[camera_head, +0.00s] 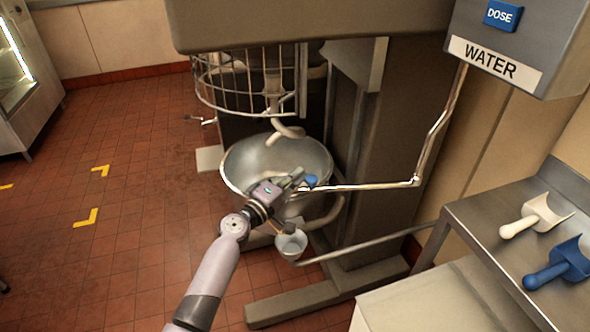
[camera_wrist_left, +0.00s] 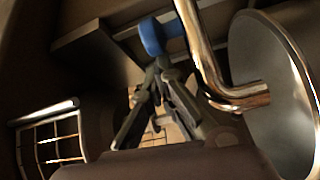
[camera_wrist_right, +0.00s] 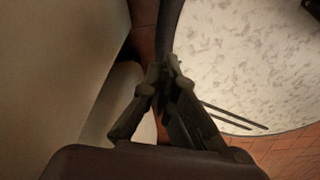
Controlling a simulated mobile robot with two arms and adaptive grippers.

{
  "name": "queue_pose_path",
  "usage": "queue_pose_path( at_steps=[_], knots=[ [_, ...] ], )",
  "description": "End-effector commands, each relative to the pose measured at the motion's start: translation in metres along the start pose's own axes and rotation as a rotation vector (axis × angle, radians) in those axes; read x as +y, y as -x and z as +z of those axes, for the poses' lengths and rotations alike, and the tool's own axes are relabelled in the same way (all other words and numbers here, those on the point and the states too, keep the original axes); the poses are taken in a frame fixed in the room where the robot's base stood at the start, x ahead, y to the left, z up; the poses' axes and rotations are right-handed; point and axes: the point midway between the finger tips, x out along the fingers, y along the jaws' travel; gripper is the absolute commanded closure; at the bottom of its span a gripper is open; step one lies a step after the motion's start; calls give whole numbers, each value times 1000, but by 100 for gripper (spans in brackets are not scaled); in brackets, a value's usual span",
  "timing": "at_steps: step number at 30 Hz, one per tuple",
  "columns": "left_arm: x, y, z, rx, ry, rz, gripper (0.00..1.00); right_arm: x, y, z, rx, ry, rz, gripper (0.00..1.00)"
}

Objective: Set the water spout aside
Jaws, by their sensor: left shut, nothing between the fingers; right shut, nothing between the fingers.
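The water spout (camera_head: 360,186) is a shiny metal pipe. It drops from the grey water box, bends at an elbow and runs level to the left over the mixing bowl (camera_head: 245,165). A blue piece (camera_head: 311,181) shows near its free end. My left gripper (camera_head: 298,177) is shut and empty over the bowl's right rim, close to the blue piece. In the left wrist view the spout (camera_wrist_left: 203,60) passes right of the fingers, and the blue piece (camera_wrist_left: 160,35) lies just beyond the fingertips; I cannot tell if they touch. My right gripper (camera_wrist_right: 166,64) is shut and empty.
The water box (camera_head: 520,45) has a blue DOSE button. A small cup (camera_head: 290,245) sits below my left gripper on a bent pipe. A wire guard (camera_head: 245,85) stands over the bowl. White and blue scoops (camera_head: 560,265) lie on the steel table at right.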

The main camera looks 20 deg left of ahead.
Motion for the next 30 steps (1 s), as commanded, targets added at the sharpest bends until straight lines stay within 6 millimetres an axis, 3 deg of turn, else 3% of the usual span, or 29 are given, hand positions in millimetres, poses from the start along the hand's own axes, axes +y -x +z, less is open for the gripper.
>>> queue_pose_path(
  at_steps=[1, 4, 12, 30],
  knots=[
    [6, 7, 9, 18, 4, -6, 100, 0, 13, -1, 0, 0, 0, 100],
    [9, 22, 22, 71, 3, -14, 100, 1, 25, -2, 0, 0, 0, 100],
    [13, 53, 55, 98, -4, -14, 100, 2, 29, -3, 0, 0, 2, 100],
    [14, 51, 56, 93, -3, -14, 100, 4, 29, -2, 0, 1, 4, 100]
  ],
)
